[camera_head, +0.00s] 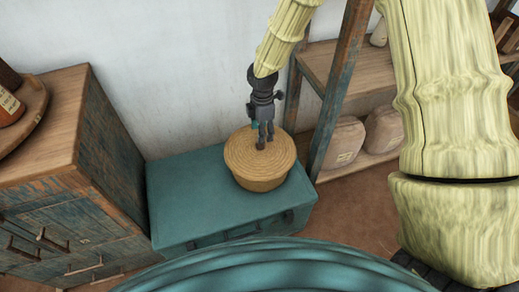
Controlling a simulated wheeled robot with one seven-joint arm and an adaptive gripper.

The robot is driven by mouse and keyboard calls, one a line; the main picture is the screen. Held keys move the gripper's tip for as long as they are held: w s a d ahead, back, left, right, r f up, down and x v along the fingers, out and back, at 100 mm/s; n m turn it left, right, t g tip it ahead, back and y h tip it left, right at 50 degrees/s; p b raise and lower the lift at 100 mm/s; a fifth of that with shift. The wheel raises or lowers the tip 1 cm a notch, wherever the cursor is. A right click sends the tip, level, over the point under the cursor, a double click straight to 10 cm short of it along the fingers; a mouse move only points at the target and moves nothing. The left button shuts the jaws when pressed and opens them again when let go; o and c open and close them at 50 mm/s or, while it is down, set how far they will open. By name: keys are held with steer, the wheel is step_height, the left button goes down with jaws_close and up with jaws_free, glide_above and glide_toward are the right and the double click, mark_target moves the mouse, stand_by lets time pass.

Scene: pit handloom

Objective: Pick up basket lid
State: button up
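The woven straw basket (262,184) stands upright on the teal trunk, right of its middle. Its round, flat lid (240,153) sits on top, with a coiled pattern. My gripper (266,142) points down over the lid from above, near the middle of the lid. The fingertips overlap the lid in the picture; I cannot tell whether they touch it. The two fingers look close together, and any knob between them is hidden. I cannot tell whether the gripper is open or shut on something.
The teal trunk (185,205) has free room left of the basket. A worn wooden cabinet (60,170) stands at the left, with a round tray and bottle on top. A shelf post (340,85) rises close to the basket's right. Sacks (343,143) lie on the shelf.

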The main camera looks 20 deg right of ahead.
mark_target(260, 146)
steer(key=shift+w+a+f, duration=0.15)
steer(key=shift+f, duration=1.65)
steer(key=shift+w+a+f, duration=0.1)
steer(key=shift+a+f, duration=0.05)
steer(key=shift+f, duration=1.65)
jaws_close()
